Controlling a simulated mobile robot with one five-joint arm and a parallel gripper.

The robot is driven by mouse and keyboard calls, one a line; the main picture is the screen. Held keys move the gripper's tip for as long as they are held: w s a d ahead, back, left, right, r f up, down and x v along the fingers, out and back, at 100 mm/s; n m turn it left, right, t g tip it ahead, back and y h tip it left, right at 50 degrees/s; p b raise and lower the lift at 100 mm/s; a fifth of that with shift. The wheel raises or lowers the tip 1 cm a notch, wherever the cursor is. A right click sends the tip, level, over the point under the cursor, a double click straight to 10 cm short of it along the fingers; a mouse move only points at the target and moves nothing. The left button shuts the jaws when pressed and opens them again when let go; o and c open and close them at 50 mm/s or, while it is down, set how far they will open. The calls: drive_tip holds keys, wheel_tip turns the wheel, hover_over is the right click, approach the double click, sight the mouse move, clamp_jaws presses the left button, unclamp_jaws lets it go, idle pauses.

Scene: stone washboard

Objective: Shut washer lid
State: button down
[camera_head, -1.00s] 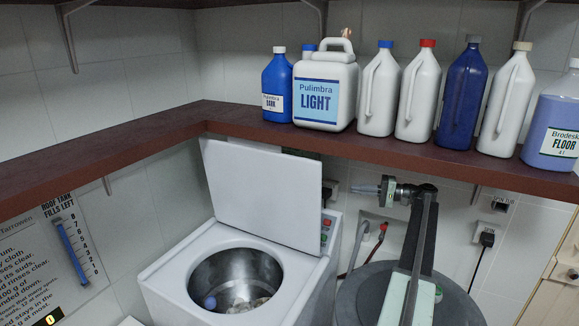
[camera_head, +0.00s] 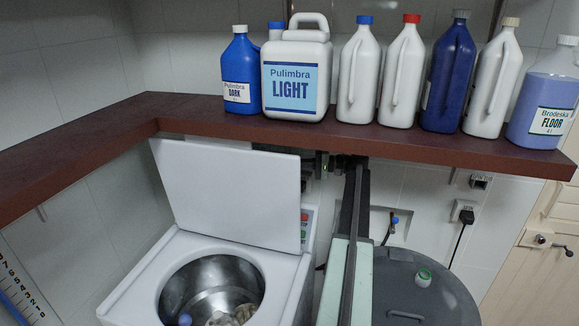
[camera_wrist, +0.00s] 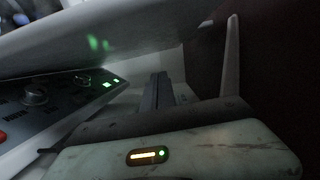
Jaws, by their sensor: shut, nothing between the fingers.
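The white washer lid (camera_head: 228,196) stands raised and leans back at the rear of the washer (camera_head: 130,290), below the shelf. The round metal drum (camera_head: 180,272) is uncovered, with light laundry and a blue ball inside. My gripper (camera_head: 318,166) is at the lid's upper right edge, just under the shelf, partly hidden in shadow; I cannot tell whether it touches the lid. In the wrist view my gripper (camera_wrist: 160,90) is shut and empty. The pale slab above it there seems to be the lid (camera_wrist: 120,40). The control panel (camera_wrist: 70,100) lies to its left.
The brown shelf (camera_head: 430,147) runs close above my gripper and carries several bottles and a white LIGHT jug (camera_head: 296,75). A dark round tank lid (camera_head: 425,290) is right of my arm. A socket with a cable (camera_head: 465,213) is on the tiled wall.

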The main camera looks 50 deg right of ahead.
sight(271, 170)
drive_tip(key=shift+w+a+f, duration=0.1)
drive_tip(key=shift+w+a, duration=0.45)
drive_tip(key=shift+a, duration=0.85)
drive_tip(key=shift+w+a+f, duration=0.1)
drive_tip(key=shift+w+a, duration=0.5)
drive_tip(key=shift+a, duration=0.8)
drive_tip(key=shift+w+a+f, duration=0.1)
drive_tip(key=shift+w+a, duration=0.45)
drive_tip(key=shift+a, duration=0.85)
